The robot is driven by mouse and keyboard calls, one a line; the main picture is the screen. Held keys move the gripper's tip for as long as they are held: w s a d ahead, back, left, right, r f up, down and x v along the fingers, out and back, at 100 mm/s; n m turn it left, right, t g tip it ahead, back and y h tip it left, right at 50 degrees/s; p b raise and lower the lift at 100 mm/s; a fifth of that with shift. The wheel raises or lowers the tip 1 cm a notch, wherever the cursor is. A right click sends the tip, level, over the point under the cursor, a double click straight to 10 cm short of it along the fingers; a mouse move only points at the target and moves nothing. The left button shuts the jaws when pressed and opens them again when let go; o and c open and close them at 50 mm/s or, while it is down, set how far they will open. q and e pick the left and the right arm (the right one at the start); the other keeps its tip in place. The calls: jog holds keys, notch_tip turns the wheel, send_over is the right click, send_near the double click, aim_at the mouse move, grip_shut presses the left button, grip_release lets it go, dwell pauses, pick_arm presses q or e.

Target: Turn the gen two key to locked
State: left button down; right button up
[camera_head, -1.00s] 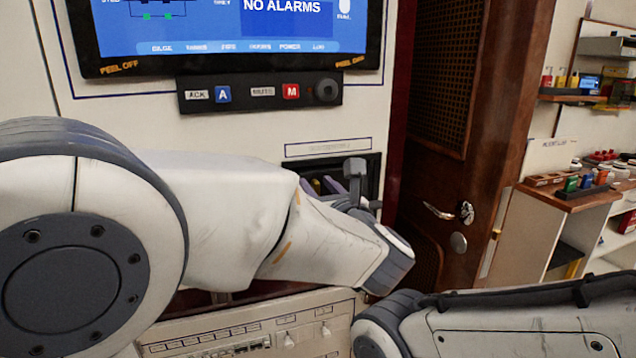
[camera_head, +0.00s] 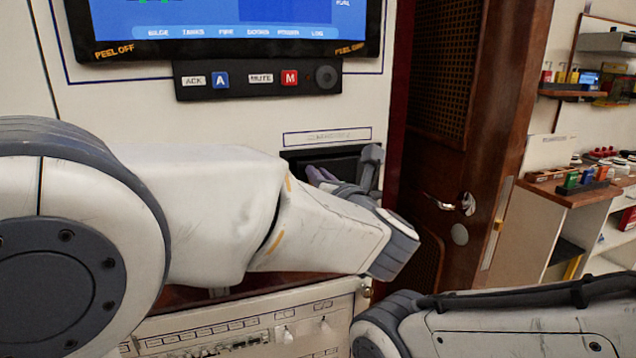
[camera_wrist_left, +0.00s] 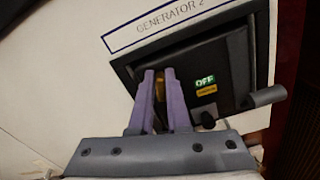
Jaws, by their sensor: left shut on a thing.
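The generator 2 panel (camera_wrist_left: 228,62) is a dark box under a label reading GENERATOR 2 in the left wrist view. In the head view its dark recess (camera_head: 338,160) is partly hidden by my left arm. My left gripper (camera_wrist_left: 161,80) has two purple fingers reaching to the panel. They are shut on a small yellow-brass piece, apparently the key (camera_wrist_left: 160,88), mostly hidden between them. The gripper's fingers also show in the head view (camera_head: 321,175). To the right of the fingers are a green OFF label (camera_wrist_left: 205,81) and a yellow label (camera_wrist_left: 206,91). My right gripper is out of view.
A screen (camera_head: 230,20) and a button strip (camera_head: 258,80) are above. A grey bar (camera_wrist_left: 265,97) juts out at the panel's right in the wrist view. A wooden door (camera_head: 450,150) and shelves stand at right. A breaker panel (camera_head: 250,335) lies below.

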pick_arm(q)
jog(key=m, duration=0.4)
jog(key=f+m, duration=0.1)
jog(key=m, duration=0.4)
jog(key=d+m+p, duration=0.1)
jog(key=m, duration=0.4)
jog(key=shift+w+f, duration=0.1)
jog(key=shift+f, duration=0.05)
jog(key=shift+m, duration=0.3)
jog(key=c, duration=0.9)
grip_release()
notch_tip(320, 180, up, 5)
jog(key=shift+f+p, duration=0.15)
jog(key=shift+p, duration=0.15)
jog(key=s+d+r, duration=0.2)
jog(key=d, duration=0.1)
jog(key=s+d+r, duration=0.2)
jog(key=d, duration=0.1)
jog(key=s+d+r+p, duration=0.1)
jog(key=s+d+r, duration=0.1)
jog(key=d, duration=0.2)
jog(key=shift+s+r, duration=0.1)
jog(key=shift+r, duration=0.05)
